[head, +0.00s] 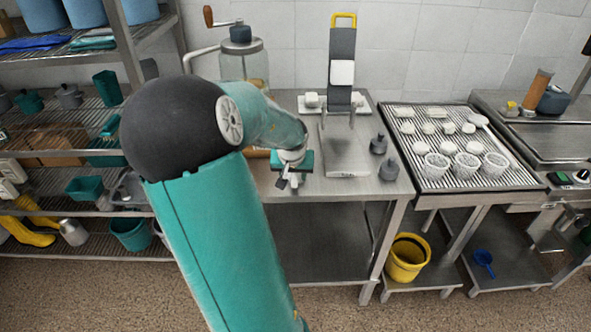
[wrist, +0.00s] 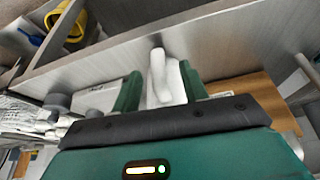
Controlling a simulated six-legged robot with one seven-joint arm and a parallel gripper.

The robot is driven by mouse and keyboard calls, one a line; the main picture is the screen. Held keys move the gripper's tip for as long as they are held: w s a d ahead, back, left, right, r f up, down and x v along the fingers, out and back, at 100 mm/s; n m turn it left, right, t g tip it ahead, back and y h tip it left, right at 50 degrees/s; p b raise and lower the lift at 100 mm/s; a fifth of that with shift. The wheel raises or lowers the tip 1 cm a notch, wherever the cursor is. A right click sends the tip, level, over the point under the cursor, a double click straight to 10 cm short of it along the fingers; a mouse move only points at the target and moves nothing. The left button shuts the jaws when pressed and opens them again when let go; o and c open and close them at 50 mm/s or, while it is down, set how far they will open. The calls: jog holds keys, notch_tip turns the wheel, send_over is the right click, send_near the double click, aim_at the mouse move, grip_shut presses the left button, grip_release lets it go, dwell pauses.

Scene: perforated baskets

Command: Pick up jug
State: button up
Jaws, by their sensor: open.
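A white object with a rounded upright handle, which looks like the jug (wrist: 174,82), stands on the metal table in the wrist view. My gripper (wrist: 161,88) is open, with one green finger on each side of it. Whether the fingers touch it I cannot tell. In the head view my gripper (head: 288,181) is low over the table's front part, and the jug is not clearly seen there, mostly hidden by my arm and gripper.
The metal table (head: 395,190) carries a scale-like stand (head: 343,150) and dark weights (head: 388,169) to the right. A glass dispenser (head: 243,62) stands behind. A rack with white perforated baskets (head: 466,164) is further right. A yellow bucket (head: 408,258) is below.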

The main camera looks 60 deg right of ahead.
jog(key=shift+x, duration=2.75)
jog(key=shift+d+r, duration=0.1)
jog(key=shift+d, duration=0.05)
jog(key=shift+c, duration=0.4)
grip_shut()
